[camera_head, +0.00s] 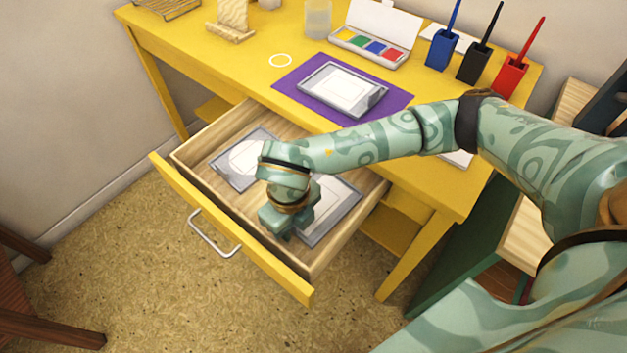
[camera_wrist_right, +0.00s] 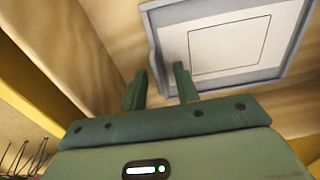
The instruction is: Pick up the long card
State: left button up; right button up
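In the right wrist view this card (camera_wrist_right: 230,45) bears a thin rectangular outline, beyond the fingers. A second grey tray (camera_head: 221,174) with a white rounded shape lies in the drawer's left part. I cannot tell which card is the long one. My left gripper is not in view.
On the yellow desk (camera_head: 200,60) a purple mat (camera_head: 293,83) holds another grey tray (camera_head: 378,97) with a white card. A paint box (camera_head: 370,48) and blue, black and red pots (camera_head: 510,75) stand behind. The drawer front (camera_head: 240,240) has a metal handle.

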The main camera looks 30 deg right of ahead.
jog(key=shift+r, duration=0.1)
jog(key=shift+c, duration=0.3)
grip_shut()
jog(key=shift+r, duration=0.15)
